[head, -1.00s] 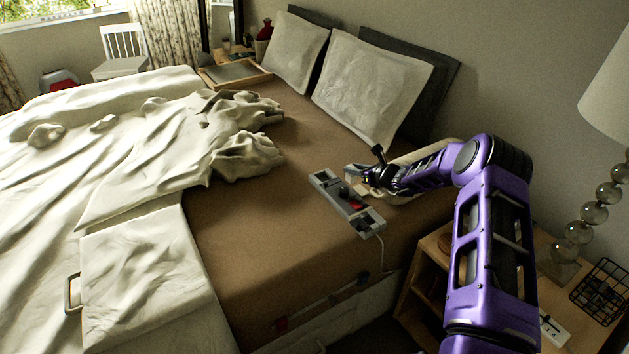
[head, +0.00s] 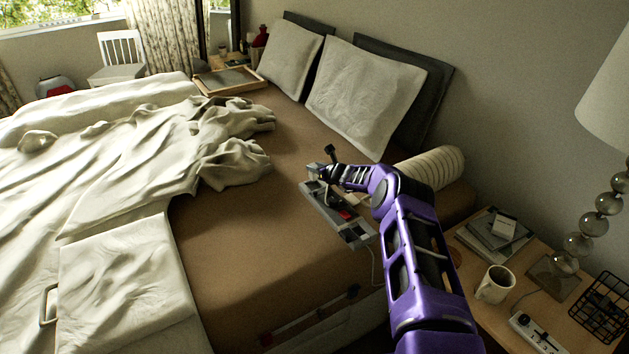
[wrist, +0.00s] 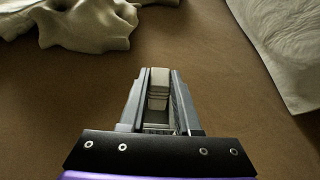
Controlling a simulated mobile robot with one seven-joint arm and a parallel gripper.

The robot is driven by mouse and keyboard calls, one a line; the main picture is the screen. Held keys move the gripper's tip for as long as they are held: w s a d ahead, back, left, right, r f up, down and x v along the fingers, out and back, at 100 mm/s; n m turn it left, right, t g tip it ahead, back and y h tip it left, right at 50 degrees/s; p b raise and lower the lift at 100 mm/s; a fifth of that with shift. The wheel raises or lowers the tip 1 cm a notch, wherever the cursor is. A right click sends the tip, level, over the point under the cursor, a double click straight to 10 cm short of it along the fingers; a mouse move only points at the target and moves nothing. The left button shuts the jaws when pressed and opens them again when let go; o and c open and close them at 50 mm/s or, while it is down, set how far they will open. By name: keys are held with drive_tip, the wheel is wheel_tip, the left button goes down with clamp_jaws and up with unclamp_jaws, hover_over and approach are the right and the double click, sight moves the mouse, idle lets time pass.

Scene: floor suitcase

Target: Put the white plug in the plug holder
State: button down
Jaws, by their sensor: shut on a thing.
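A small white block, seemingly the white plug (wrist: 158,78), is held upright between the fingers of my gripper (wrist: 156,105) in the wrist view. In the head view my gripper (head: 322,174) is above the bed, near the far left end of a long grey unit (head: 355,232). This unit, seemingly the plug holder, lies on the brown mattress with dark sockets, a red part and a cord hanging over the bed edge. My gripper partly covers its far end. The unit is not seen in the wrist view, where only mattress shows under the plug.
Crumpled white bedding (head: 225,150) lies to the left and pillows (head: 365,95) behind. A cream ribbed roll (head: 435,170) lies right of my arm. The nightstand (head: 470,270) at the right holds books, a mug (head: 495,284) and a lamp. Bare mattress (head: 230,230) is clear.

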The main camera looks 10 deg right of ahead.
sight(316, 177)
drive_tip(key=shift+f+b, duration=0.5)
drive_tip(key=shift+f, duration=1.6)
drive_tip(key=shift+f, duration=0.2)
drive_tip(key=c, duration=0.6)
unclamp_jaws()
drive_tip(key=shift+r, duration=0.1)
